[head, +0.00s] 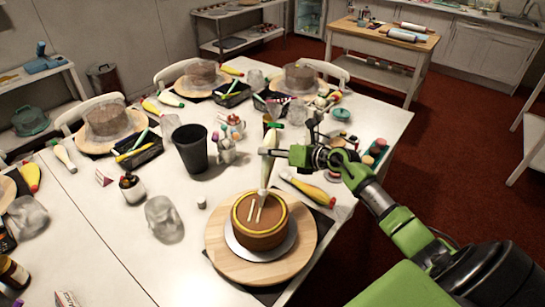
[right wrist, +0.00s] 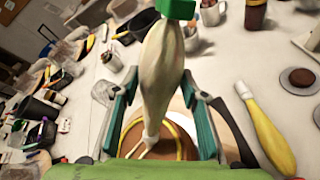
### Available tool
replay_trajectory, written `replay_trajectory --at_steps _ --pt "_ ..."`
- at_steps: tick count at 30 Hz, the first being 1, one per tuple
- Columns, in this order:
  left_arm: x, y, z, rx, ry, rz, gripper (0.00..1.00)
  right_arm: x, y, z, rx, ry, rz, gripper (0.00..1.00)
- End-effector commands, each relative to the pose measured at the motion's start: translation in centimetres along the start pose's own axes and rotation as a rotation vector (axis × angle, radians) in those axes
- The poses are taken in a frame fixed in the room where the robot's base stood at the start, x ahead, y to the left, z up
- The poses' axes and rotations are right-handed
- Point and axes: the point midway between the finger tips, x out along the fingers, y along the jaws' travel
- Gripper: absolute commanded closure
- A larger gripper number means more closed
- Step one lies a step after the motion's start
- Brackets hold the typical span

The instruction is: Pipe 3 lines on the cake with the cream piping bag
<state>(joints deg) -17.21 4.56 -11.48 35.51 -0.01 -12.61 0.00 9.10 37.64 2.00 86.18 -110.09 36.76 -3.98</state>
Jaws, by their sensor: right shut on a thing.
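A round brown cake (head: 262,238) with a yellow ring around its top edge sits on a white plate on a wooden turntable (head: 223,262). Two short pale cream lines (head: 254,211) lie side by side on its top. My right gripper (head: 270,153) is shut on the cream piping bag (head: 265,173), tip down over the far part of the cake top. In the right wrist view the white bag (right wrist: 160,72) with its green end hangs between the fingers (right wrist: 159,95), above the cake (right wrist: 184,142). Whether the nozzle touches the cake is unclear. My left gripper is not in view.
A yellow-and-white piping bag (head: 309,189) lies right of the turntable. A dark cup (head: 192,149), a clear glass (head: 164,219) and a small jar (head: 132,188) stand to the left. Other cakes on turntables (head: 106,122) stand farther back.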

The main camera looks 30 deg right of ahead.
Motion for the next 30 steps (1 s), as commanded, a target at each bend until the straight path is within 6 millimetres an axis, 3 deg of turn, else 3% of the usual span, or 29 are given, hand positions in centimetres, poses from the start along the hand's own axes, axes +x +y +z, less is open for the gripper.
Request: replay_trajectory --at_steps 16,29,30 --pt "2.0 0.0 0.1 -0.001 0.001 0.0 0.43 1.1 -1.4 1.4 -0.001 -0.003 0.001 0.82" --pt "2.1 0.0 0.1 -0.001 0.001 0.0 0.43 1.2 -1.5 1.8 0.0 -0.003 0.001 0.82" --pt "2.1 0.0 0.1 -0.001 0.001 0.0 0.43 1.2 -1.5 1.8 0.0 -0.003 0.001 0.68"
